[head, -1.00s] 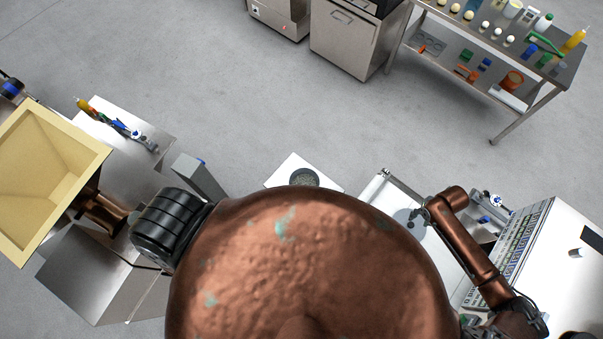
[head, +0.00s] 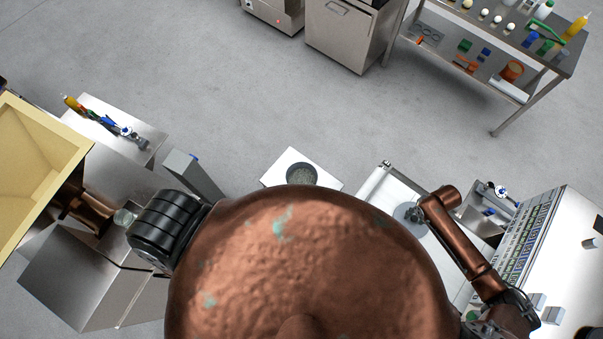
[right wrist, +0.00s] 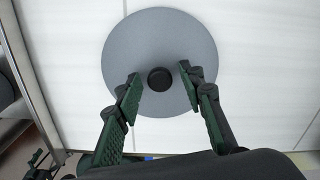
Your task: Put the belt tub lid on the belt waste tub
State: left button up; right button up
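The belt tub lid (right wrist: 160,35) is a flat grey disc with a black knob (right wrist: 160,78), lying on a white belt surface in the right wrist view. In the head view a small part of the lid (head: 405,213) shows beside my right gripper (head: 414,213). In the right wrist view the gripper's green-padded fingers (right wrist: 159,80) are spread on either side of the knob, with gaps on both sides. A round grey tub with dark contents (head: 302,174), apparently the belt waste tub, stands uncovered left of the belt.
The tub stands on a white square plate (head: 275,177). The white belt (head: 385,187) has a metal frame. A control-panel machine (head: 565,240) stands right, a yellow hopper (head: 35,160) left. Open floor (head: 270,95) lies beyond the tub, before a steel bench (head: 470,65).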

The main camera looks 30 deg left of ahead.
dwell(0.7)
jog(key=shift+c, duration=0.2)
grip_shut()
jog(key=shift+r+p, duration=3.15)
jog(key=shift+r, duration=0.4)
